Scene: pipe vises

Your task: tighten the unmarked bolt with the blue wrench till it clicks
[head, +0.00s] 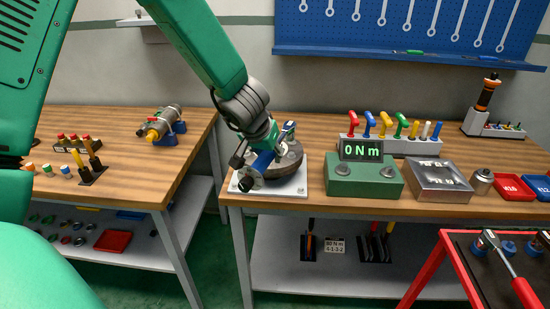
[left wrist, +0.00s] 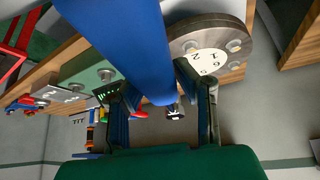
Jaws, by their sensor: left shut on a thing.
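The blue wrench (head: 262,163) is in my left gripper (head: 256,154), which is shut on its thick blue handle. The handle also crosses the left wrist view (left wrist: 125,45) from the top to between the fingers. In the head view the wrench lies over a round grey flange (head: 290,160) on a white base plate (head: 295,187). The flange shows in the left wrist view (left wrist: 240,20) with several bolts and a white numbered face (left wrist: 207,62). The handle hides part of the flange, and I cannot tell whether the wrench sits on a bolt. My right gripper is out of view.
A green torque display (head: 362,176) reading 0 Nm stands right of the flange, beside a metal box (head: 438,181). A rack (head: 400,145) with coloured handles is behind. A red-framed stand (head: 455,265) is at front right. The left bench (head: 115,175) holds other fittings.

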